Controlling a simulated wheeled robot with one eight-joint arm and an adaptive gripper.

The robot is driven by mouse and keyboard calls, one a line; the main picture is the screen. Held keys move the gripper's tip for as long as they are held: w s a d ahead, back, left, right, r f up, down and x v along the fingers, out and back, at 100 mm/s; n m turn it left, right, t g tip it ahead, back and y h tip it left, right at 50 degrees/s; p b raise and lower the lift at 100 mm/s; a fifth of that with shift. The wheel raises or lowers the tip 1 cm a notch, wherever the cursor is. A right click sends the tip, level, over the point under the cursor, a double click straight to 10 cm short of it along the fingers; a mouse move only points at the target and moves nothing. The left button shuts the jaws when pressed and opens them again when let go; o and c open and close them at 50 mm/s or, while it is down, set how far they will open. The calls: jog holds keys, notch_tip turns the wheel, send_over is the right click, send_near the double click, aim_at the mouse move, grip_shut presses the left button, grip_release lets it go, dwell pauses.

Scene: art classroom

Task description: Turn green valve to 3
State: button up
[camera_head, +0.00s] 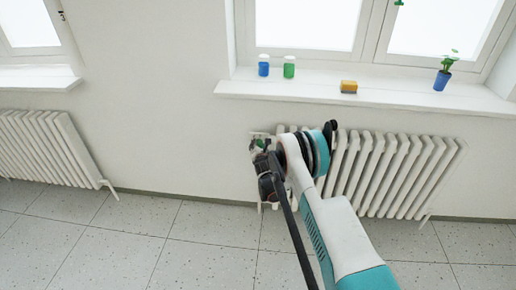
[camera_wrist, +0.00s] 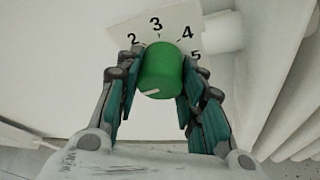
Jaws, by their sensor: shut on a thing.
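The green valve (camera_wrist: 162,70) is a round green knob in the middle of the wrist view. A white mark shows on its lower left edge. Behind it a white dial plate (camera_wrist: 190,22) shows the numbers 2, 3, 4 and 5, with the 3 above the knob. My gripper (camera_wrist: 160,85) has a finger on each side of the knob and is shut on it. In the head view my gripper (camera_head: 262,150) is at the left end of the radiator, and my arm partly hides the valve there.
A white radiator (camera_head: 390,165) stands right of the valve, under a windowsill (camera_head: 400,97). On the sill are a blue jar (camera_head: 263,66), a green jar (camera_head: 289,68), a yellow sponge (camera_head: 348,87) and a potted plant (camera_head: 442,78). The floor at left is clear.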

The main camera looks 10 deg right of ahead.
dwell(0.4)
jog(key=o, duration=1)
jog(key=shift+o, duration=0.2)
jog(key=v, duration=1.2)
